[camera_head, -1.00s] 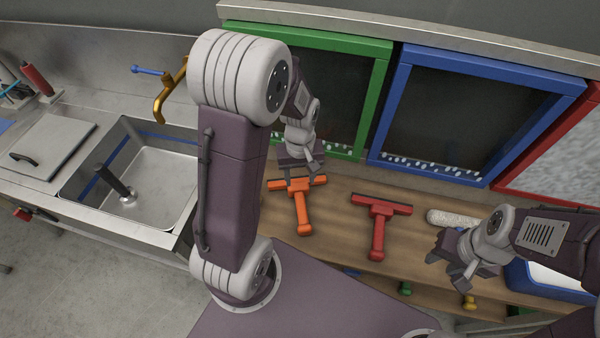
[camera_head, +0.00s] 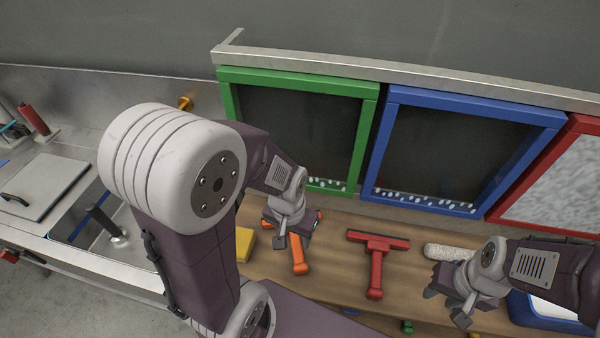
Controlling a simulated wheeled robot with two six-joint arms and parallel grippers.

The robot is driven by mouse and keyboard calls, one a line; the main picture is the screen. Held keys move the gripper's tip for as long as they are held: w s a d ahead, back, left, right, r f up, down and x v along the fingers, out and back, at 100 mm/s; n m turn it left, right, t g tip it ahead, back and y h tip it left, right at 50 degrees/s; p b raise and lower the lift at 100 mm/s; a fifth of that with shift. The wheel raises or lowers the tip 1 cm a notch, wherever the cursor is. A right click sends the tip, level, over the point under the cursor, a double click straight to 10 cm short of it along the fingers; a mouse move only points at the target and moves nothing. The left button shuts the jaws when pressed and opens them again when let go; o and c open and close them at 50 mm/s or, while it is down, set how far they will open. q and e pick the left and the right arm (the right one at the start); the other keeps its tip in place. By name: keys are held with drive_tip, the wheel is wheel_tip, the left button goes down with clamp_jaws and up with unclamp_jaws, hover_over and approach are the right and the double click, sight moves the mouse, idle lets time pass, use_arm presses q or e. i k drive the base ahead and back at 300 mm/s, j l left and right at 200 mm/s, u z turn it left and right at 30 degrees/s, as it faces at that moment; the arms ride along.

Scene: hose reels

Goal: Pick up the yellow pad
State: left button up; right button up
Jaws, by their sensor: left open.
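The yellow pad (camera_head: 244,244) lies on the wooden table beside my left arm, which hides part of its surroundings. It is to the left of the orange squeegee (camera_head: 300,262). My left gripper (camera_head: 287,236) is open above the orange squeegee and covers its head; it is a little to the right of the pad and apart from it. My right gripper (camera_head: 450,300) hangs over the right part of the table, near the white roller; its jaws are too small and turned to read.
A red squeegee (camera_head: 375,262) lies in the middle of the table, and a white roller (camera_head: 450,251) lies to its right. A blue tray (camera_head: 545,318) is at the far right. Framed green (camera_head: 298,78) and blue panels (camera_head: 398,103) stand behind. A sink is at left.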

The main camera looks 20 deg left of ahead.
sight(246, 238)
drive_tip(key=u, duration=1.75)
